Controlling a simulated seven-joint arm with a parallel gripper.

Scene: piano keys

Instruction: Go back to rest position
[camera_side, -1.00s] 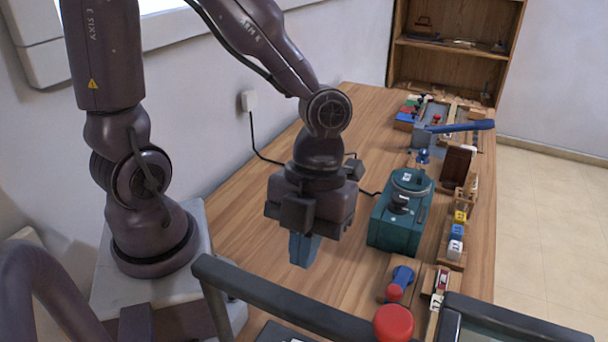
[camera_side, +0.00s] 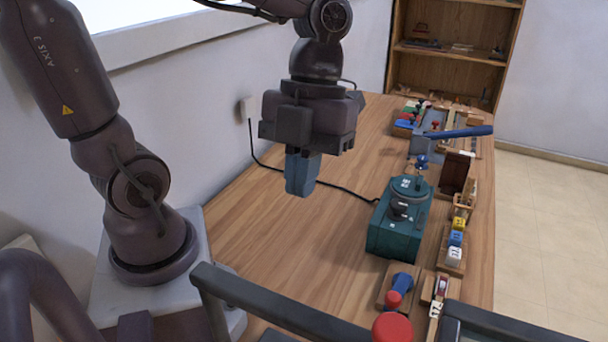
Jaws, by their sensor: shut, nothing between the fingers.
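My gripper (camera_side: 301,190) hangs pointing down over the wooden table (camera_side: 265,230), well above its surface, with blue fingers together and nothing held. It is left of the teal box (camera_side: 392,236), which has a round dial top and a black knob, and apart from it. The piano keys appear to be the small row of white, blue and yellow blocks (camera_side: 456,238) along the table's right edge. They stand apart from my gripper.
A red button and blue handle (camera_side: 401,284) sit at the front. A blue lever (camera_side: 460,131) and several coloured blocks (camera_side: 412,118) stand farther back. A black cable (camera_side: 275,166) runs from the wall across the table. A dark rail (camera_side: 280,307) crosses the foreground. The table's left-middle is clear.

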